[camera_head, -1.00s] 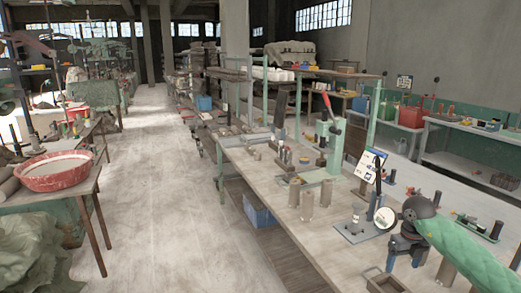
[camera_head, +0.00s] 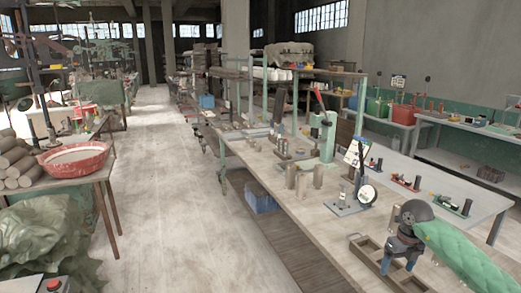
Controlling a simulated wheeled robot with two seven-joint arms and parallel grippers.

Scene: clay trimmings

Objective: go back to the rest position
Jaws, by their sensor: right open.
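My right gripper (camera_head: 402,264) is at the lower right, at the end of my green quilted arm. Its dark fingers point down, apart, with nothing seen between them. It hangs over or just in front of a wooden compartment tray (camera_head: 361,250) on the long workbench (camera_head: 335,230); I cannot tell the height gap. My left gripper is out of view.
Grey-brown cylinders (camera_head: 302,185) and a round-dial stand (camera_head: 367,194) stand on the bench beyond the tray. A green press (camera_head: 326,135) is farther back. A red basin (camera_head: 75,158) and stacked clay rolls (camera_head: 14,160) are at left. The aisle floor (camera_head: 165,215) is clear.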

